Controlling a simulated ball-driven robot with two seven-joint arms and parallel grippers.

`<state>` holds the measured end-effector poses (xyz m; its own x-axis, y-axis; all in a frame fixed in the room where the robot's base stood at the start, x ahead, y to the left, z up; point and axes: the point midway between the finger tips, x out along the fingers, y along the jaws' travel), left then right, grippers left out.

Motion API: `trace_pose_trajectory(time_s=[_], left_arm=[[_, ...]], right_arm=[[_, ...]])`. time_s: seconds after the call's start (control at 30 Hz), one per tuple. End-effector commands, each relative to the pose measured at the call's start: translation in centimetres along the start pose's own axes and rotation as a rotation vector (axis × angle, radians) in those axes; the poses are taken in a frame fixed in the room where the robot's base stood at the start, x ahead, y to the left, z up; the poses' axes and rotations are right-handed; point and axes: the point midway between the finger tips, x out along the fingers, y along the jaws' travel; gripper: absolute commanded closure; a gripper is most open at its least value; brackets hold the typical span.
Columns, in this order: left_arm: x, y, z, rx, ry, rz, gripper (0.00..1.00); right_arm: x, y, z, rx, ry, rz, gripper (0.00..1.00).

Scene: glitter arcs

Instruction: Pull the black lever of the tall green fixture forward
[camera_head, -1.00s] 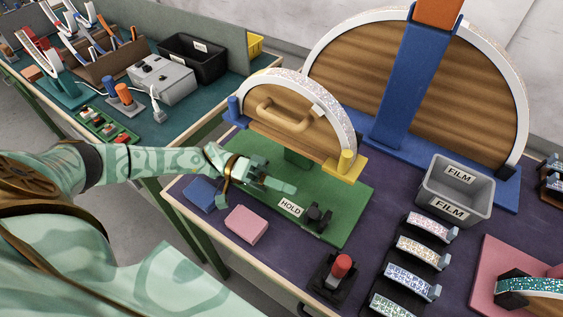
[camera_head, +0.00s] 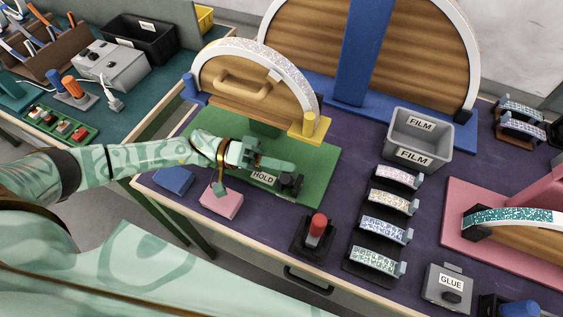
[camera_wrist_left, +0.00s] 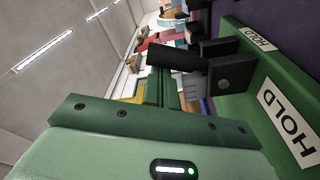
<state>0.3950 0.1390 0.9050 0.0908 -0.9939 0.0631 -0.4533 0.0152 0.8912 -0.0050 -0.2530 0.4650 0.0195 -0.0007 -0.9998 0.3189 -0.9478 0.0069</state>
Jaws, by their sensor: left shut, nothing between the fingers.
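The green fixture has a flat green base (camera_head: 314,166) with a glitter-edged wooden half-disc (camera_head: 244,86) standing on it. Its black lever (camera_head: 291,185) sits at the base's front right, beside a HOLD label (camera_head: 263,177). In the left wrist view the dark lever (camera_wrist_left: 176,58) lies just beyond the fingers, with its bracket (camera_wrist_left: 232,74) to the right. My left gripper (camera_head: 290,166) is shut and empty, reaching over the base just behind the lever in the head view. It also shows in the wrist view (camera_wrist_left: 164,82). I cannot tell whether it touches the lever.
Pink (camera_head: 222,203) and blue (camera_head: 173,180) blocks lie at the front edge. A red-topped black stand (camera_head: 317,229) is in front of the lever. Several glitter strips (camera_head: 385,229) and a grey FILM bin (camera_head: 421,132) stand to the right. Purple bench between them is clear.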

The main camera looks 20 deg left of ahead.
Motion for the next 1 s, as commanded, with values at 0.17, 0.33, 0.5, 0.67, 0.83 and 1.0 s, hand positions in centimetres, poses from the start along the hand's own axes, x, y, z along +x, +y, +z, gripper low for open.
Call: trace_pose_trajectory(time_s=[0.17,0.33,0.5,0.67,0.83,1.0], left_arm=[[0.0,0.1,0.2,0.037,0.000,0.005,1.00],[-0.1,0.1,0.4,0.061,0.000,0.009,1.00],[-0.1,0.2,0.6,0.095,0.000,0.014,1.00],[-0.1,0.3,1.0,0.156,0.000,0.022,1.00],[-0.2,0.6,1.6,0.202,-0.001,0.029,1.00],[-0.3,0.6,2.3,0.202,0.000,0.028,1.00]], right_arm=[[-0.1,0.1,0.0,-0.001,0.000,0.002,0.64],[-0.1,0.1,0.0,-0.001,0.001,0.002,0.64],[-0.2,0.1,0.0,-0.001,0.001,0.002,0.64],[-0.4,0.2,-0.1,-0.001,0.003,0.002,0.64],[-0.9,0.2,-0.3,-0.001,0.006,0.003,0.64],[-1.5,0.2,-0.5,0.000,0.011,0.004,0.64]])
